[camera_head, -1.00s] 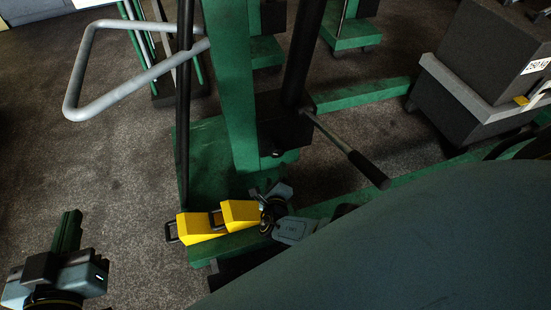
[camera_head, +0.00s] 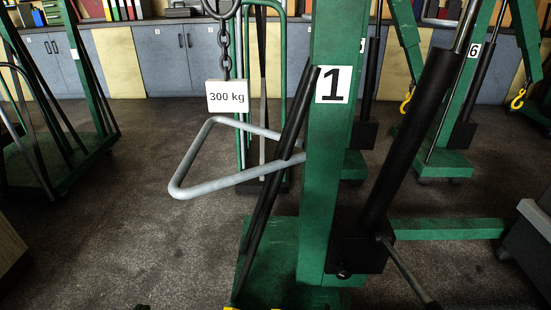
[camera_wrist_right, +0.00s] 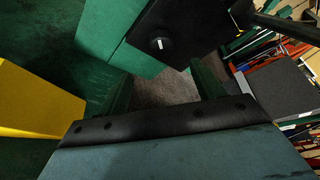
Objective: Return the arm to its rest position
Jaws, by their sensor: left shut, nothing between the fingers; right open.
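The trolley jack is a green frame (camera_head: 325,180) marked 1, with a black cylinder (camera_head: 410,135), a thin lever (camera_head: 405,272) at its foot and a grey bent handle (camera_head: 225,183) to the left. In the right wrist view my right gripper (camera_wrist_right: 165,88) is open, with nothing between its two green fingers. The black block with a round bolt (camera_wrist_right: 165,42) lies just beyond them. Only a small dark tip of my left gripper (camera_head: 140,307) shows at the bottom edge of the head view; it is shut and empty. My right gripper is outside the head view.
A yellow block (camera_wrist_right: 35,100) is left of my right gripper. A 300 kg tag (camera_head: 234,96) hangs from a chain (camera_head: 225,50). Other green frames stand behind, before grey cabinets (camera_head: 160,60).

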